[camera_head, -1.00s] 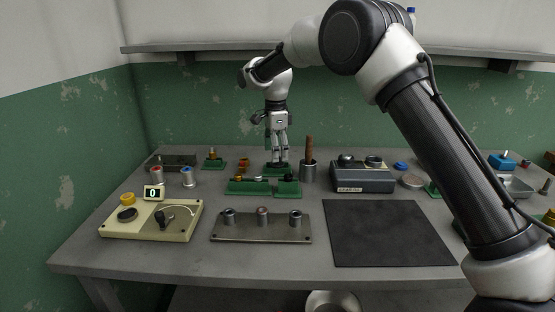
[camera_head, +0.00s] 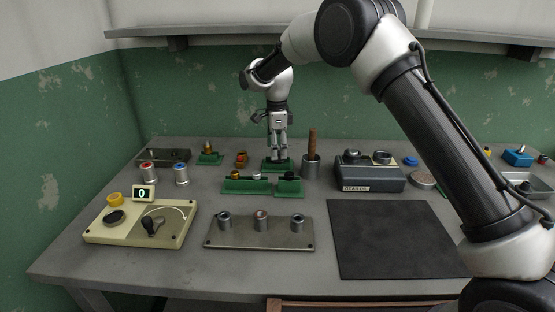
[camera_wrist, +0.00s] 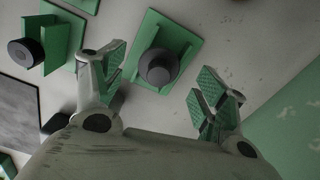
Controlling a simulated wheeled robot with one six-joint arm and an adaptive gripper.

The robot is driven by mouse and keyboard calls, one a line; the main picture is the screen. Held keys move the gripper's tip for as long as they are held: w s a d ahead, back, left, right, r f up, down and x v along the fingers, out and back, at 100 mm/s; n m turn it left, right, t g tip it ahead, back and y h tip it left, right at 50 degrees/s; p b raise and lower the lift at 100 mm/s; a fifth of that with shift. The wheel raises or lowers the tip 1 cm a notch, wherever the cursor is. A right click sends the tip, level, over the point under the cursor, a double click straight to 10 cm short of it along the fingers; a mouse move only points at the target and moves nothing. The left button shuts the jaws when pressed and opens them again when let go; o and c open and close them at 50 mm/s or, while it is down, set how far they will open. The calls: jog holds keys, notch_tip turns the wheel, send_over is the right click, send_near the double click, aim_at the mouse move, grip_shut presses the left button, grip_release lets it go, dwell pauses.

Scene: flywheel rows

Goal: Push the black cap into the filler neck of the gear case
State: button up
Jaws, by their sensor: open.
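The gear case (camera_head: 370,178) is a grey box with a label, at the back right of centre. On its top are a dark knob (camera_head: 352,157) and a round filler neck (camera_head: 382,157). My gripper (camera_head: 279,157) points down over a green stand (camera_head: 268,166) at the table's back. In the wrist view my gripper (camera_wrist: 160,84) is open, its green-padded fingers on either side of a dark grey round cap (camera_wrist: 158,67) in a green holder (camera_wrist: 183,42). A blacker round piece (camera_wrist: 25,53) sits in another holder to the left. I cannot tell which is the task's cap.
A wooden-handled tool stands in a grey cup (camera_head: 311,168), close right of my gripper. Green holders (camera_head: 246,187) lie in front. A plate with several posts (camera_head: 260,237), a beige panel (camera_head: 140,232) and a bare black mat (camera_head: 390,240) fill the front.

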notch_tip(320, 180, down, 2)
jog(key=c, duration=1.1)
jog(key=r, duration=0.7)
jog(key=shift+s+r, duration=0.15)
jog(key=shift+s, duration=0.15)
jog(key=s, duration=1.7)
jog(key=w+d+r+m, duration=0.2)
jog(key=w+d, duration=0.2)
jog(key=d, duration=0.7)
jog(key=w+d+r+m, duration=0.2)
jog(key=w+d, duration=0.3)
jog(key=d, duration=0.7)
jog(key=w+d+r+m, duration=0.2)
jog(key=w+d, duration=0.3)
jog(key=d, duration=0.6)
jog(key=shift+d, duration=0.3)
jog(key=shift+w, duration=0.1)
